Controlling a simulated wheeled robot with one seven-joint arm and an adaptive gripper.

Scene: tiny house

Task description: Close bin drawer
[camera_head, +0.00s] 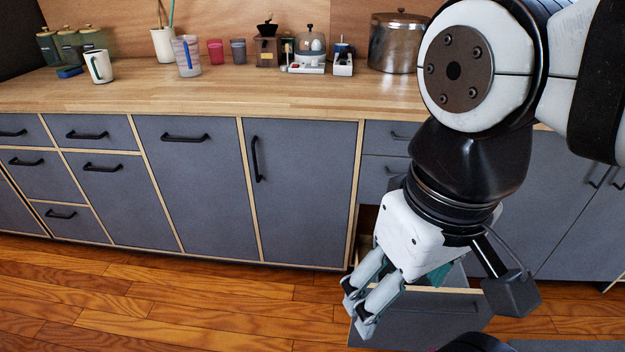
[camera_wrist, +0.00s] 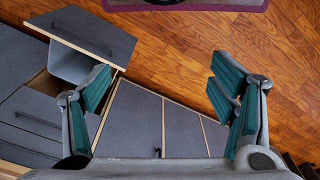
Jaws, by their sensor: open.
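The bin drawer (camera_head: 415,320) is pulled out from the lower cabinet, partly hidden behind my gripper in the head view. In the wrist view its grey front panel (camera_wrist: 85,32) with pale wooden edges stands away from the cabinet at the upper left. A grey bin (camera_wrist: 72,66) shows behind that panel. My gripper (camera_head: 358,306) points downward in front of the cabinets, over the drawer area in the head view. In the wrist view my gripper (camera_wrist: 160,88) has its green-padded fingers wide apart with nothing between them. The left finger overlaps the bin's edge in that picture; contact cannot be told.
Grey cabinets (camera_head: 190,190) with black handles line the wall. The wooden countertop (camera_head: 120,95) above holds cups, canisters and a metal pot (camera_head: 394,45). The wooden floor (camera_head: 200,300) to the left of my gripper is clear.

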